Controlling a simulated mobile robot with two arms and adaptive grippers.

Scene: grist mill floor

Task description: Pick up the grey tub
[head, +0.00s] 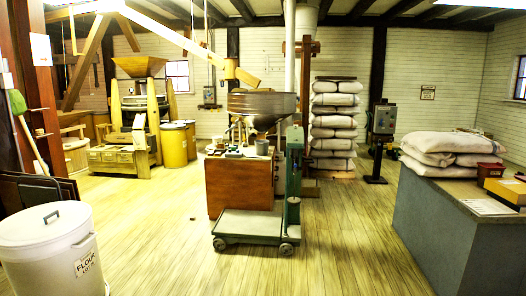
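A small grey tub (262,147) stands upright on top of the reddish-brown wooden cabinet (232,188) in the middle of the room. It is at the right part of the cabinet top, below a wide dark metal hopper (262,106). Several small items, too small to name, lie on the cabinet top to its left. Neither of my grippers shows in the head view.
A green platform scale (248,226) on wheels stands in front of the cabinet. A white flour bin (50,245) is at the near left. A grey counter (440,235) with sacks (445,150) is at the right. Stacked sacks (335,120) stand behind. Wooden floor (350,240) is clear between.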

